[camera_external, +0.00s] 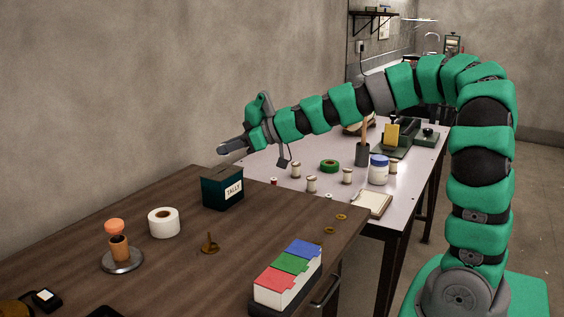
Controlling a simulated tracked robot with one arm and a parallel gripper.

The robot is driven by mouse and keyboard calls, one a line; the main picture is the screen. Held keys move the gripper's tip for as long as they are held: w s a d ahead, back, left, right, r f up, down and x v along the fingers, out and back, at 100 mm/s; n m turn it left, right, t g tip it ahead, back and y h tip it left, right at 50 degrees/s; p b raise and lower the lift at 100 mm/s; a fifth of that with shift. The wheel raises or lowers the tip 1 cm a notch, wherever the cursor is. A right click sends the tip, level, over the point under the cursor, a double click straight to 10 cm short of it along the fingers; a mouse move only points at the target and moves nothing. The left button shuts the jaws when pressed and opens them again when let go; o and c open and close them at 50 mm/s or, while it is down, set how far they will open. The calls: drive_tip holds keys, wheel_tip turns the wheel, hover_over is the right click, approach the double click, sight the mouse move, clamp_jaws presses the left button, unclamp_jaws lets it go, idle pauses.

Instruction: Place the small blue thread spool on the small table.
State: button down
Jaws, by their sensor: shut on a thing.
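My gripper (224,149) reaches left from my green arm, in the air above the seam between the brown table and the pale table. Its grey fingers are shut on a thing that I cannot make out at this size. No blue thread spool shows clearly anywhere; the fingers may hide it. The pale-topped table (270,158) stands behind the brown wooden table (190,255); I cannot tell which is the small table. Several spools with pale thread, such as one spool (311,184), stand upright on the pale table.
The pale table also bears a green tape roll (329,166), a blue-lidded jar (378,172) and a notepad (374,203). The brown table bears a dark TALLY box (222,190), a white roll (164,223), a stamp (119,248) and a coloured-top box (287,277). Its middle has free room.

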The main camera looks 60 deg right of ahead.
sight(287, 205)
drive_tip(key=s+d+f+n+g+y, duration=0.1)
drive_tip(key=s+f, duration=0.1)
drive_tip(key=s, duration=0.2)
drive_tip(key=s+d+f+n+g+y, duration=0.1)
drive_tip(key=s+f+n+y, duration=0.1)
drive_tip(key=s+f, duration=0.1)
drive_tip(key=s+d+f+n+g+y, duration=0.1)
drive_tip(key=s+f, duration=0.2)
drive_tip(key=s, duration=0.2)
drive_tip(key=shift+d+f+n+y, duration=0.1)
drive_tip(key=shift+d+n+y, duration=0.1)
drive_tip(key=shift+n+y, duration=0.1)
drive_tip(key=s+n, duration=0.1)
drive_tip(key=s, duration=0.1)
drive_tip(key=s+f+g+y, duration=0.1)
drive_tip(key=s, duration=0.2)
drive_tip(key=s+n+g, duration=0.1)
drive_tip(key=s, duration=0.2)
drive_tip(key=shift+f+n+y, duration=0.3)
drive_tip(key=shift+y, duration=0.1)
drive_tip(key=s+g, duration=0.1)
drive_tip(key=s, duration=0.1)
drive_tip(key=s+n+y, duration=0.1)
drive_tip(key=s, duration=0.2)
drive_tip(key=s+n+g, duration=0.1)
drive_tip(key=s, duration=0.1)
drive_tip(key=shift+s+a+r+g, duration=0.25)
drive_tip(key=shift+s+r+g, duration=0.05)
drive_tip(key=shift+s+r, duration=0.05)
